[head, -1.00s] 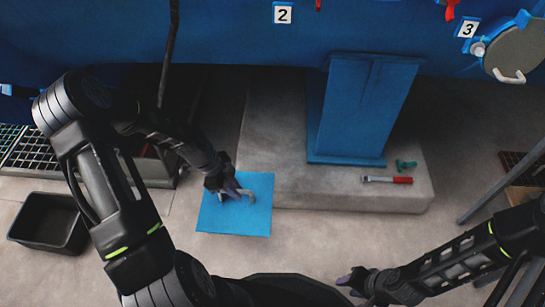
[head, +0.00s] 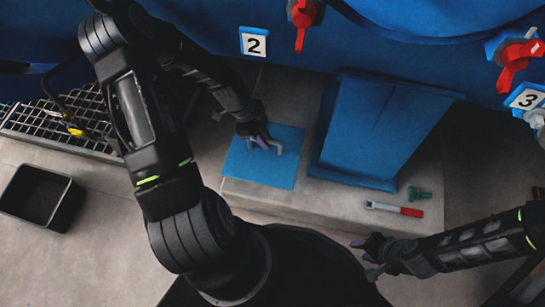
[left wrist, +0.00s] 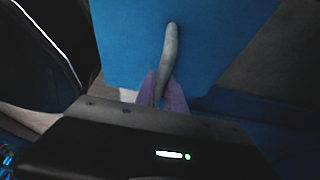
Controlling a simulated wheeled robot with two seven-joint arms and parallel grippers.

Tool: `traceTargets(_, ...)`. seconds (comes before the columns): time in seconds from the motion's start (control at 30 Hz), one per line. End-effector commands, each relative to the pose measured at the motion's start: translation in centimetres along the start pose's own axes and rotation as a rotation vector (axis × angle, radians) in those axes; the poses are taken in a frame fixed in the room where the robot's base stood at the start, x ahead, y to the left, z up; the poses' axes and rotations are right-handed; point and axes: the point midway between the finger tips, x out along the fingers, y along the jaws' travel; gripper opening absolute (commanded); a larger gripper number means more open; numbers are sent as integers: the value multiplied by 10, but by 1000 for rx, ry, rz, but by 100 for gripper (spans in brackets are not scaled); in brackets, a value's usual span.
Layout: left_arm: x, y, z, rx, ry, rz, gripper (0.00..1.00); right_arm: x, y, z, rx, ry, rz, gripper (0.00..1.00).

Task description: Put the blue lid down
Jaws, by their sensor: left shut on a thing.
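The blue lid (head: 255,169) is a flat square plate with a bent grey handle (head: 279,148). My left gripper (head: 262,141) is shut on the handle. In the head view the lid appears over the left part of the concrete plinth (head: 300,203), left of the blue pedestal; I cannot tell if it touches the plinth. In the left wrist view the lid (left wrist: 215,45) fills the upper middle, with its handle (left wrist: 170,45) between the purple fingertips (left wrist: 163,88). My right gripper (head: 368,256) is low at the right, away from the lid; its finger gap is unclear.
The blue pedestal (head: 375,130) stands on the plinth close right of the lid. A red-handled tool (head: 395,209) and a green piece (head: 419,193) lie further right. A black bin (head: 42,197) and a metal grating (head: 60,122) are at the left. Red valve handles (head: 301,22) hang above.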

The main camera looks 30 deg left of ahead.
Motion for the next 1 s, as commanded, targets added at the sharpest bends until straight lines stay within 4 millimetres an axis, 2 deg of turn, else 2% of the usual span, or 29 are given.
traceTargets(0.33, 3, -1, 1, 1, 1, -1, 0, 2, 1, 0, 0, 0, 0, 36)
traceTargets(0.7, 53, 0, 21, 1, 1, 0, 0, 24, 8, -2, 2, 12, 0, 36)
traceTargets(1.0, 57, -1, 23, 1, 1, -2, 0, 25, 8, -3, 2, 14, 0, 36)
